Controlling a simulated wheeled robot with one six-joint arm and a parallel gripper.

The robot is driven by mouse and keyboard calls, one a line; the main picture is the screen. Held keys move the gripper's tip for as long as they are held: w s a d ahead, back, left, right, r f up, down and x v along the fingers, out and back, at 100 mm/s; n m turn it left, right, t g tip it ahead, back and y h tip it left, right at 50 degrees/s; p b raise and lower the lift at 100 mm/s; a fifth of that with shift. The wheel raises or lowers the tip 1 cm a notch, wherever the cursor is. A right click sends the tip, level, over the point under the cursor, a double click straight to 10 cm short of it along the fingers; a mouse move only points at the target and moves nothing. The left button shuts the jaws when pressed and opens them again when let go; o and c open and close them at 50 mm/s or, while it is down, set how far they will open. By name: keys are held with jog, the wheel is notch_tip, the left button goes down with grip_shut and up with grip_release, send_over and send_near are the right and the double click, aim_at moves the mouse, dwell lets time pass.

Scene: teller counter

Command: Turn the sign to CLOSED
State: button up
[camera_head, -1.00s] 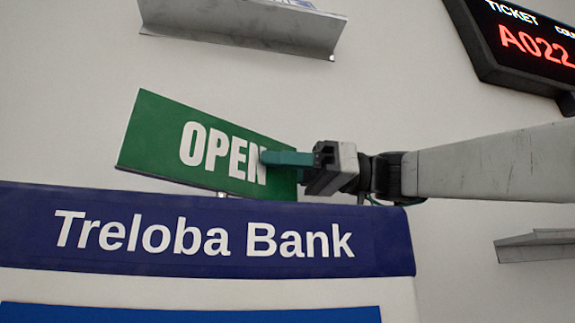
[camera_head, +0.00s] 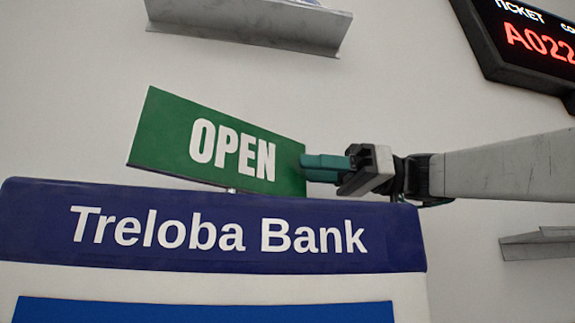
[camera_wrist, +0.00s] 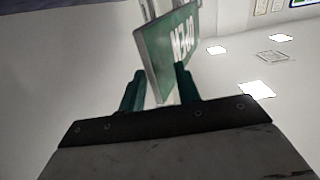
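The green sign (camera_head: 222,150) reads OPEN in white letters. It stands tilted on top of the blue Treloba Bank panel (camera_head: 215,232). My gripper (camera_head: 303,163) is at the sign's right edge, coming from the right, with its teal fingertips just at that edge. In the wrist view, the sign (camera_wrist: 165,45) appears edge-on between and beyond the two teal fingers of my gripper (camera_wrist: 158,70). The fingers are apart, with a gap beside the sign's edge. Whether either finger touches the sign cannot be told.
A grey shelf (camera_head: 250,27) is on the wall above the sign. A ticket display (camera_head: 525,45) hangs at the upper right. Another grey ledge (camera_head: 538,245) is at the right below my arm. The wall around the sign is clear.

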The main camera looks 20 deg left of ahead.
jog(key=shift+v, duration=1.3)
jog(key=shift+c, duration=0.3)
